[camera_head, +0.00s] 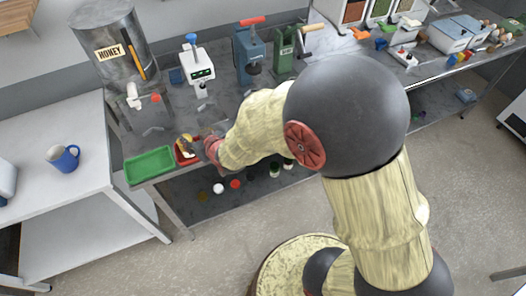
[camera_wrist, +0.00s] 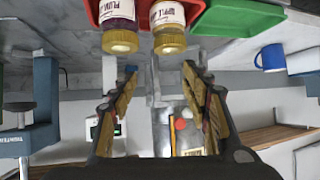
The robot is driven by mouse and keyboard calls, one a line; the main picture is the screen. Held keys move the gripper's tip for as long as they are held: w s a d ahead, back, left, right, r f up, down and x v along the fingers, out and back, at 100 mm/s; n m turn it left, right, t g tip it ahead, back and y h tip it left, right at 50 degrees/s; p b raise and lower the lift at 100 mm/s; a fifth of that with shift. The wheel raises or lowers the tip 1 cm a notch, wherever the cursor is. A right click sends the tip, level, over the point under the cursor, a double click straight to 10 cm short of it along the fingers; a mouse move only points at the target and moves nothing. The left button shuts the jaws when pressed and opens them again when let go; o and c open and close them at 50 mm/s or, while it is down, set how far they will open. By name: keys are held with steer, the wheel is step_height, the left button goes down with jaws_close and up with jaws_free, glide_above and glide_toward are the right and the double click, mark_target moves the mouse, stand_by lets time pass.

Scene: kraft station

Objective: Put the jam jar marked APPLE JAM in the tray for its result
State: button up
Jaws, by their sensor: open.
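In the wrist view, where the scene shows upside down, a jar marked APPLE JAM (camera_wrist: 168,14) with a gold lid stands at the red tray (camera_wrist: 143,12). A second jar, its label reading PLUM (camera_wrist: 118,12), stands beside it, also gold-lidded. A green tray (camera_wrist: 232,20) lies on the apple jar's other side. The head view shows the green tray (camera_head: 150,167) at the bench's front left corner and the red tray (camera_head: 181,156) right of it. My gripper (camera_wrist: 160,70) is open and empty, its fingertips just short of the apple jar's lid. My arm partly hides the red tray in the head view.
A steel HONEY tank (camera_head: 112,60) stands behind the trays. A white device with a display (camera_head: 199,75) and blue (camera_head: 249,55) and green (camera_head: 284,60) bench devices stand farther right. A white table with a blue mug (camera_head: 64,158) is at left.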

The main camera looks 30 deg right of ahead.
steer(key=s+d+r+m+g+h, duration=0.1)
steer(key=s+d+r, duration=0.4)
steer(key=s+r, duration=0.15)
steer(key=s+d+r+g+h, duration=0.1)
steer(key=s+d+r+g, duration=0.1)
steer(key=s+d+r, duration=0.4)
steer(key=s+d+r+g, duration=0.1)
steer(key=s+r, duration=0.2)
steer(key=s, duration=0.5)
steer(key=s+d+r+m+g, duration=0.1)
steer(key=s+r, duration=0.2)
steer(key=s, duration=0.6)
steer(key=shift+d+g+h, duration=0.15)
steer(key=shift+g+h, duration=0.15)
steer(key=shift+h, duration=0.1)
steer(key=shift+r, duration=0.1)
step_height(320, 180, down, 3)
steer(key=b, duration=0.3)
steer(key=shift+f, duration=0.2)
